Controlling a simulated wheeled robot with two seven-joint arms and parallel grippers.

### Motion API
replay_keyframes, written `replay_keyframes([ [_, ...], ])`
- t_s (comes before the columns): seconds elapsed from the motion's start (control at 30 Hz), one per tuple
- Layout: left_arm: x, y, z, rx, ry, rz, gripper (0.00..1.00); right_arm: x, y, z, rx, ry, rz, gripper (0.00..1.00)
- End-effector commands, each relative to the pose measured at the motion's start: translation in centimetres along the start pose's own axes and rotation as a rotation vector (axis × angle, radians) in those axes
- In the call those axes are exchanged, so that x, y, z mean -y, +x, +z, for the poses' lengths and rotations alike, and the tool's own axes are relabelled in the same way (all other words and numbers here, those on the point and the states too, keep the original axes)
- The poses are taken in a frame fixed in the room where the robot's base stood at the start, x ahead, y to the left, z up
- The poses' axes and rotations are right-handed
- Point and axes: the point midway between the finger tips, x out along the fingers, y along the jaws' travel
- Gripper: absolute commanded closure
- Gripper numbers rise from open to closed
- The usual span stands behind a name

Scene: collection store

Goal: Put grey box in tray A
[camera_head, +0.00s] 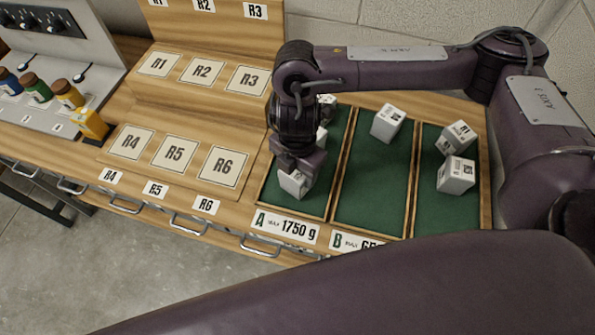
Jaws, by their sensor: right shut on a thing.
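A light grey-white box (292,184) with a dark printed mark is held low in the front part of tray A (317,201). Tray A is the left of three green-lined compartments, with a label reading A and 1750 g in front. My right gripper (298,168) points down and is shut on this box. I cannot tell whether the box touches the tray floor. The gripper and wrist hide part of the tray and of the box's top. My left gripper is not in view.
Two boxes (326,103) stand further back in tray A, partly hidden by my arm. Tray B (370,193) holds one box (387,123). The right compartment holds two more (456,175). Empty labelled pads R1 to R6 (175,153) lie left. Coloured bottles (68,95) stand far left.

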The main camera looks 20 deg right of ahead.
Motion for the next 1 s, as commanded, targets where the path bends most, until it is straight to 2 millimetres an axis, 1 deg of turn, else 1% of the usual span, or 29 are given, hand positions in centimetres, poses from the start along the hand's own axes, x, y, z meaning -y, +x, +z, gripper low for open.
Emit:
replay_keyframes([
  [0.03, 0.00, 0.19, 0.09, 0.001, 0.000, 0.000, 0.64, 0.04, 0.70, -0.06, -0.001, 0.000, -0.001, 0.76],
  [0.1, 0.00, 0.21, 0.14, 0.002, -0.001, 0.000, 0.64, -0.01, 0.98, -0.03, -0.001, -0.001, 0.001, 0.76],
  [0.33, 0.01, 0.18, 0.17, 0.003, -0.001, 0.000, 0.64, -0.04, 0.96, 0.00, 0.001, -0.001, 0.002, 0.76],
  [0.47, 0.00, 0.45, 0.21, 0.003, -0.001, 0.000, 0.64, -0.02, 1.37, -0.01, 0.000, -0.001, 0.001, 0.76],
  [0.5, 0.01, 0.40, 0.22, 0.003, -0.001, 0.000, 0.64, -0.01, 1.36, 0.00, 0.001, -0.001, 0.000, 0.41],
  [0.63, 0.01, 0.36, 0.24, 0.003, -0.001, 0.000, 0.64, 0.00, 1.31, 0.00, 0.001, -0.001, 0.000, 0.24],
  [0.67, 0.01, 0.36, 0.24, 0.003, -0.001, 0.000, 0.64, 0.00, 1.30, 0.00, 0.001, -0.001, 0.000, 0.22],
  [0.9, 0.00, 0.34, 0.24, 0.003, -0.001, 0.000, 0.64, -0.01, 1.26, 0.00, 0.001, -0.001, 0.000, 0.22],
  [1.0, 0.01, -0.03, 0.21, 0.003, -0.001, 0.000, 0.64, -0.03, 0.71, 0.02, 0.001, -0.001, 0.001, 0.22],
])
